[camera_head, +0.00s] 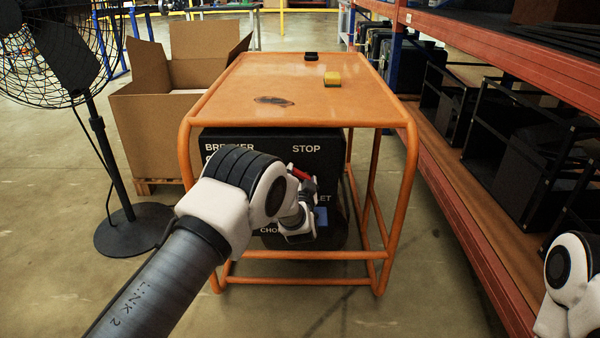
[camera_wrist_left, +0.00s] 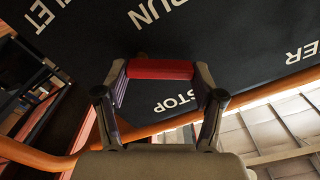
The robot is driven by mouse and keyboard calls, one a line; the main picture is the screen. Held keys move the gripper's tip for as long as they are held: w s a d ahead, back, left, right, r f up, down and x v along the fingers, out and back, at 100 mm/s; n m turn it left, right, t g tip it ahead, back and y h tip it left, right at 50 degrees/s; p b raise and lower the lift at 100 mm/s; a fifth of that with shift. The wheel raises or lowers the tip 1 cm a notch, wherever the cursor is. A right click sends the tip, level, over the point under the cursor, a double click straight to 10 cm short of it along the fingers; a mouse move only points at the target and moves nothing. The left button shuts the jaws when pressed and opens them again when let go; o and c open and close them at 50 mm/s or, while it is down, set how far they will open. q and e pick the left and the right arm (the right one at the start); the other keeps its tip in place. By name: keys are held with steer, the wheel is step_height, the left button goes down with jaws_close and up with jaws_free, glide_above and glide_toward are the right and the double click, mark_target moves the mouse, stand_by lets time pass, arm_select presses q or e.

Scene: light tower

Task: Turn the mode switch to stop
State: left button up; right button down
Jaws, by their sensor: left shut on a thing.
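The black control panel (camera_head: 270,140) of the orange-framed light tower carries white labels, among them BREAKER, STOP, RUN and a partly hidden OUTLET. The red mode switch handle (camera_head: 300,173) shows below the STOP label (camera_head: 306,149). My left gripper (camera_head: 304,190) is at the panel, partly hidden by its own wrist. In the left wrist view my left gripper (camera_wrist_left: 162,84) is shut on the red switch handle (camera_wrist_left: 160,69), with a finger at each end. The STOP label (camera_wrist_left: 176,102) and RUN label (camera_wrist_left: 158,12) lie on opposite sides of it. My right gripper is out of view.
The orange frame's bars (camera_head: 412,175) surround the panel. A fan (camera_head: 105,165) and cardboard box (camera_head: 150,125) stand left. Shelving (camera_head: 455,175) runs along the right.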

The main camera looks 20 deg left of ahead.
arm_select(q)
steer(key=m, duration=0.2)
steer(key=p, duration=0.1)
steer(key=shift+w+d+r+m, duration=0.1)
steer(key=shift+d+r+m, duration=0.2)
steer(key=shift+m, duration=0.1)
steer(key=m+p, duration=0.1)
steer(key=m, duration=0.1)
steer(key=shift+d+m, duration=0.15)
steer(key=shift+m, duration=0.25)
steer(key=m, duration=0.3)
steer(key=shift+w+d+r+p, duration=0.1)
steer(key=shift+w+d+p, duration=0.05)
steer(key=shift+d+p, duration=0.15)
steer(key=shift+d+m, duration=0.2)
steer(key=shift+m, duration=1.1)
steer(key=o, duration=1.1)
steer(key=shift+o, duration=0.2)
steer(key=shift+d, duration=0.1)
